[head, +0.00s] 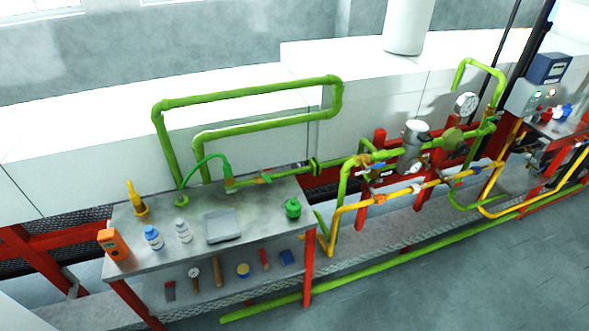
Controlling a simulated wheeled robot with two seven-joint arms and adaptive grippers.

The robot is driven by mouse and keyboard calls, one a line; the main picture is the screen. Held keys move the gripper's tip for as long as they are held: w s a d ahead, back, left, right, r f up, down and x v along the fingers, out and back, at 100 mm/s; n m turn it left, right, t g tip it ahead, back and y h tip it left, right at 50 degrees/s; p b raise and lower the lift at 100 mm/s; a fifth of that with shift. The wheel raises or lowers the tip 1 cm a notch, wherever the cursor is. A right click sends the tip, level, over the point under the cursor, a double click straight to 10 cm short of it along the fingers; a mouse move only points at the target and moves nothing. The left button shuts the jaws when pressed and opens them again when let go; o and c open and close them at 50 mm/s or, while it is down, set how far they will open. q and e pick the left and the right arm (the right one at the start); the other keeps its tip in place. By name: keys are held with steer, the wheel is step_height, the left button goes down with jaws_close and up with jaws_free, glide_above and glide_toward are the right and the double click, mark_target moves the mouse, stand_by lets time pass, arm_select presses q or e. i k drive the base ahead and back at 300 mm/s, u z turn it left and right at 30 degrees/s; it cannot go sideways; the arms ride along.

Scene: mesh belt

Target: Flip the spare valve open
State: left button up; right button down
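I cannot tell for certain which valve is the spare one. A small green piece, possibly a loose valve (292,208), stands at the right end of the grey workbench (262,231). A small orange valve part (265,178) sits on the green pipe behind the bench. Small valves with handles, one on the green pipe (364,171) and one on the yellow pipe (416,188), are further right. The handles are too small to tell whether they are open or closed. Neither of my grippers is in view.
On the bench are an orange device (113,244), a yellow cone-shaped item (137,199), two bottles (154,238) and a grey tray (222,226). Several tools lie below. A long green pipe (400,256) runs low along the front. The grey floor (480,285) at front right is clear.

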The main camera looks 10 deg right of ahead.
mark_target(264, 175)
steer(key=i, duration=1.05)
steer(key=u, duration=0.7)
